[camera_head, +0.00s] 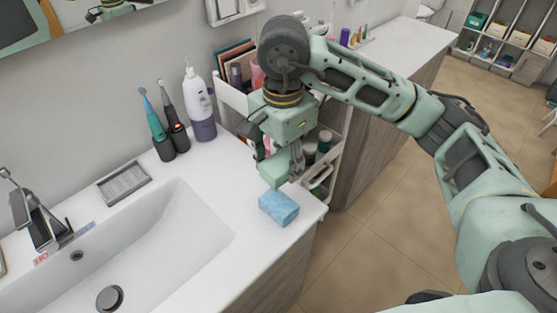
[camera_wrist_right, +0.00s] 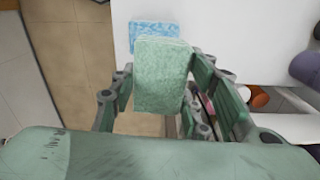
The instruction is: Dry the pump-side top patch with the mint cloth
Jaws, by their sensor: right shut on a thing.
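My right gripper (camera_head: 292,162) is shut on the mint cloth (camera_head: 274,168), a thick folded block. In the right wrist view the cloth (camera_wrist_right: 162,75) sits between the fingers and hides part of what lies behind it. The gripper is near the counter's right end, beside the cosmetics cart (camera_head: 235,97). A blue sponge (camera_head: 279,207) lies on the counter just below the cloth in the head view; it also shows in the right wrist view (camera_wrist_right: 153,33). A white pump bottle (camera_head: 199,108) stands against the wall. I cannot make out a wet patch. My left gripper is not in view.
The sink basin (camera_head: 165,235) takes up the counter's left part, with a faucet (camera_head: 48,228) and a grey soap tray (camera_head: 124,183). Two toothbrushes on dark bases (camera_head: 178,135) stand beside the pump bottle. Counter between bottle and sponge is clear.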

